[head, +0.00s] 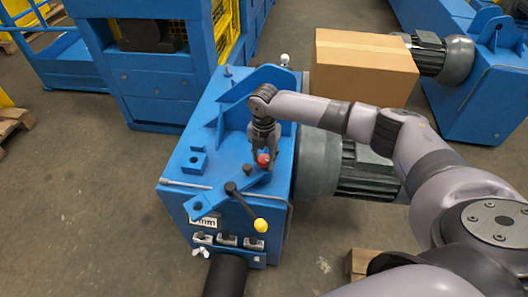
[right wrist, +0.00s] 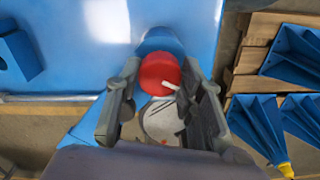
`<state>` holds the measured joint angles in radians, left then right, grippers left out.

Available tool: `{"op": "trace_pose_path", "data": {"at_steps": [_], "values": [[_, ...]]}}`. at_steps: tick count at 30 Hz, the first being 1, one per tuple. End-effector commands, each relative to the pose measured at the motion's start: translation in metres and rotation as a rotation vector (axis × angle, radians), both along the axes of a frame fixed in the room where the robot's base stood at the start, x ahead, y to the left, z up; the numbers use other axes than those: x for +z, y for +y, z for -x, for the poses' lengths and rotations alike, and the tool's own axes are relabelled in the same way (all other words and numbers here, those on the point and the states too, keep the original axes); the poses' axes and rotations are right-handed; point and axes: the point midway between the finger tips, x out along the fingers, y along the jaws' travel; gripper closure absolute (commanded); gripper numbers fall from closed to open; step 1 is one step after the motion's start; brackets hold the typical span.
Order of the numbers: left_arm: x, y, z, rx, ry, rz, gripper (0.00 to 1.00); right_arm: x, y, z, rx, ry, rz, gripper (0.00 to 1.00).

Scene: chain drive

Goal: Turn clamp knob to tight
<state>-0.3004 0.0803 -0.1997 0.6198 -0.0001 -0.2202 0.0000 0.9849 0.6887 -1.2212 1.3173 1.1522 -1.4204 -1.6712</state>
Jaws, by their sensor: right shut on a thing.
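The clamp knob is red with a white mark (head: 263,158) and sits on top of the blue machine housing (head: 222,120). My right gripper (head: 264,154) reaches down onto it from above. In the right wrist view the red knob (right wrist: 160,74) lies between the two grey fingers (right wrist: 160,95), with its white pointer mark toward the right finger. The fingers are shut on the knob and hide its sides. My left gripper is not in view.
A lever with a yellow ball end (head: 260,225) stands in front of the knob. A cardboard box (head: 362,62) lies behind my right arm. A grey motor (head: 345,168) is at the housing's right. Wing nuts (head: 201,251) sit at the front edge. Open floor lies at left.

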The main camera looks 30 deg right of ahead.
Motion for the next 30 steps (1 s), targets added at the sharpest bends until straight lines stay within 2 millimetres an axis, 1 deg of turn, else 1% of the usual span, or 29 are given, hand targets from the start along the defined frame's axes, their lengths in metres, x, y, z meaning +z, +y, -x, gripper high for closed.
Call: {"op": "trace_pose_path", "data": {"at_steps": [1, 9, 18, 30], "values": [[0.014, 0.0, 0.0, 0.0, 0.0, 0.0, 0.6, 0.006, 0.0, 0.001, -0.043, 0.004, 0.0, 0.93], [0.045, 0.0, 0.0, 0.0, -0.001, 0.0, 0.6, 0.005, 0.0, 0.001, -0.301, 0.003, 0.0, 0.93], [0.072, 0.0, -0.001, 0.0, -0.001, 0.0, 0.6, 0.004, 0.0, 0.001, -0.586, 0.003, 0.0, 0.93], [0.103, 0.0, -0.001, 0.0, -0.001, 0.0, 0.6, 0.004, 0.0, 0.0, -0.965, 0.002, 0.001, 0.93]]}}
